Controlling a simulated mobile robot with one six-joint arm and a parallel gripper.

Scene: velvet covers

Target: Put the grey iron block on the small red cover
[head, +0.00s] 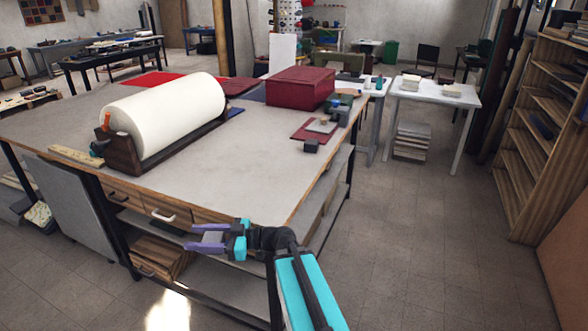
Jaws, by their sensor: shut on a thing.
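My gripper (208,238), with two purple fingers, is low in front of the table's near right side, away from the tabletop. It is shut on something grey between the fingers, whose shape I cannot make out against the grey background. A small red cover (299,134) lies flat near the table's right edge. A flat grey piece (322,125) with a pale knob-like thing lies on the cover. A small dark grey block (311,146) sits at the cover's near edge. I cannot tell whether it touches the cover.
A big white roll (165,112) in a dark wooden cradle fills the table's left. A dark red box (300,88) stands beyond the small cover. The grey tabletop (245,165) is bare in front of the roll. Floor is open right of the table, before wooden shelves (535,125).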

